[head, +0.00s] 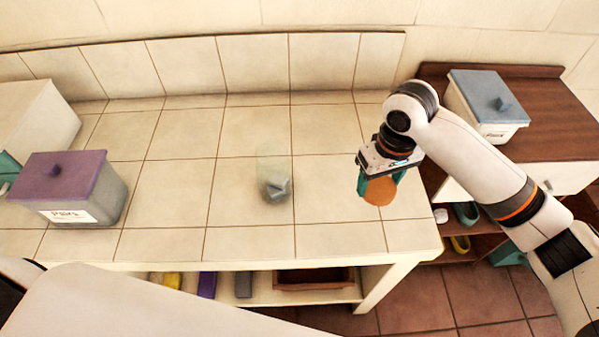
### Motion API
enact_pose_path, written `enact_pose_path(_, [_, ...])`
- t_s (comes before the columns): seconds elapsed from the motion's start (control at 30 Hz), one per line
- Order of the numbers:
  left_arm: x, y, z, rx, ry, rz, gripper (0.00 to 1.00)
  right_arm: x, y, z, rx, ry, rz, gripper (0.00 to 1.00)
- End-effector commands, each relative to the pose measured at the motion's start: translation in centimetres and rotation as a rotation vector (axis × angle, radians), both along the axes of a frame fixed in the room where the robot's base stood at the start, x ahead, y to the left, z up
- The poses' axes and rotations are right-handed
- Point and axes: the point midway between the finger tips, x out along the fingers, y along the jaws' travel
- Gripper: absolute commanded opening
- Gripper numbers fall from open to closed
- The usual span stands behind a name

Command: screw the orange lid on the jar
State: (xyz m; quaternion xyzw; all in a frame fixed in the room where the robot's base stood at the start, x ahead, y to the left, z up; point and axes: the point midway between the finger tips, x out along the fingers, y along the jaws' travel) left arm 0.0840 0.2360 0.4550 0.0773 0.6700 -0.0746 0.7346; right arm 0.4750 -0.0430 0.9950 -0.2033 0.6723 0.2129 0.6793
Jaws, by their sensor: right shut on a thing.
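A clear see-through jar (273,177) stands on the tiled counter near its middle. Grey-blue pieces lie in its lower part, and no lid shows on its top. My right gripper (378,186) is shut on the orange lid (380,191), right of the jar and apart from it. The lid is tilted, with its round face toward the camera. My left arm crosses the bottom left corner; its gripper is outside the picture.
A grey bin with a purple lid (63,178) stands at the counter's left. A blue-lidded box (487,103) sits on a brown side cabinet at right. Shelves below hold several small things. The tiled counter (165,195) is clear around the jar.

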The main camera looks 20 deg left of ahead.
Motion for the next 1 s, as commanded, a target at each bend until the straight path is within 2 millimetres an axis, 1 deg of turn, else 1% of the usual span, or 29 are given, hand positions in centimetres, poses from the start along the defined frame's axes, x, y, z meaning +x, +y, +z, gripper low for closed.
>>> enact_pose_path(0.03, [0.0,0.0,0.0,0.000,0.000,0.000,0.59,-0.6,-2.3,0.1,0.000,-0.003,-0.070,0.43])
enact_pose_path(0.1, [0.0,0.0,0.0,0.000,0.000,0.000,0.59,-1.8,-5.1,0.3,0.002,-0.002,-0.174,0.43])
enact_pose_path(0.2, [0.0,0.0,0.0,0.000,0.000,0.000,0.59,-3.9,-8.5,0.9,0.003,-0.002,-0.314,0.43])
enact_pose_path(0.3, [0.0,0.0,0.0,0.000,0.000,0.000,0.59,-6.1,-11.3,1.3,-0.003,0.004,-0.433,0.43])
enact_pose_path(0.4, [0.0,0.0,0.0,0.000,0.000,0.000,0.59,-7.8,-13.1,1.7,-0.009,0.006,-0.520,0.43])
enact_pose_path(0.5, [0.0,0.0,0.0,0.000,0.000,0.000,0.59,-9.0,-14.1,2.0,-0.014,0.009,-0.573,0.43])
enact_pose_path(0.57, [0.0,0.0,0.0,0.000,0.000,0.000,0.59,-9.3,-14.4,2.1,-0.015,0.011,-0.590,0.43])
enact_pose_path(0.83, [0.0,0.0,0.0,0.000,0.000,0.000,0.59,-9.5,-14.5,2.1,-0.016,0.011,-0.599,0.43])
enact_pose_path(0.87, [0.0,0.0,0.0,0.000,0.000,0.000,0.56,-9.5,-14.5,2.1,-0.016,0.011,-0.599,0.43])
enact_pose_path(0.9, [0.0,0.0,0.0,0.000,0.000,0.000,0.49,-9.5,-14.5,2.1,-0.016,0.011,-0.598,0.43])
enact_pose_path(0.97, [0.0,0.0,0.0,0.000,0.000,0.000,0.39,-9.5,-14.5,2.1,-0.016,0.011,-0.598,0.43])
enact_pose_path(1.0, [0.0,0.0,0.0,0.000,0.001,0.000,0.36,-9.5,-14.5,2.1,-0.016,0.011,-0.598,0.43])
